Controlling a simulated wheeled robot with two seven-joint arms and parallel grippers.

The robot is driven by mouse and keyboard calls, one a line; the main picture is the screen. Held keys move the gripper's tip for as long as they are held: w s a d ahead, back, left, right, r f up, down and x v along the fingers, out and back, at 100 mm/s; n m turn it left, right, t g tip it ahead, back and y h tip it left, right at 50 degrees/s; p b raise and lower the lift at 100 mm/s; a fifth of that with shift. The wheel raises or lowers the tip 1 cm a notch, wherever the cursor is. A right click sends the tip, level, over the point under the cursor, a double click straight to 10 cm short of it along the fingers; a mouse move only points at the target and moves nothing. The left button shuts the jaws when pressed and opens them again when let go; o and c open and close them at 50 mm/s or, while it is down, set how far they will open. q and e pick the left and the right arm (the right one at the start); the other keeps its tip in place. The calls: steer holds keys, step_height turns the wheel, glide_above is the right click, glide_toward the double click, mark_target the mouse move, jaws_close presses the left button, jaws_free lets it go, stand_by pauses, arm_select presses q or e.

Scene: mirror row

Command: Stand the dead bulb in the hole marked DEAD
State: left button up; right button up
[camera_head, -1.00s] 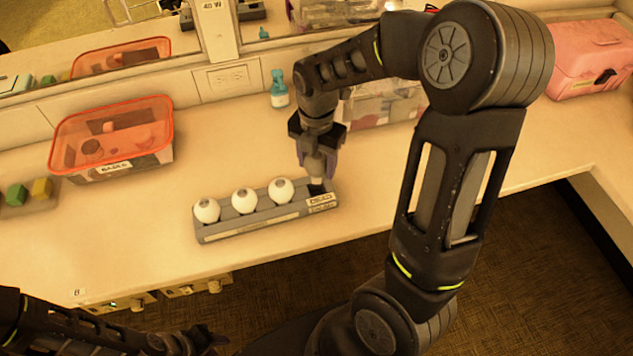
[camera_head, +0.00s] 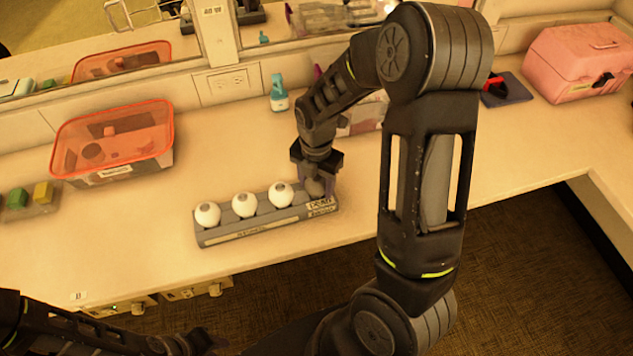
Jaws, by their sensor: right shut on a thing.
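A grey bulb rack (camera_head: 220,237) lies on the counter with three white bulbs (camera_head: 281,195) standing in its holes. The label DEAD (camera_head: 320,205) is at the rack's right end. My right gripper (camera_head: 316,182) is directly above that end, shut on a greyish, darker bulb (camera_head: 315,188). The bulb is low at the hole beside the label. The fingers hide its lower part, so I cannot tell how deep it sits. My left gripper (camera_head: 205,340) is at the bottom left, dark and away from the rack. Its jaws are not clear.
An orange-rimmed clear bin (camera_head: 112,165) stands left, behind the rack. A teal bottle (camera_head: 279,93) stands at the back by the mirror wall. A pink case (camera_head: 580,65) is far right. My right arm covers part of the counter. The counter in front of the bin is clear.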

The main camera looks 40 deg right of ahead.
steer(key=shift+f, duration=0.1)
steer(key=o, duration=1.1)
step_height(320, 180, up, 12)
steer(key=shift+r+b, duration=0.15)
steer(key=shift+b, duration=0.65)
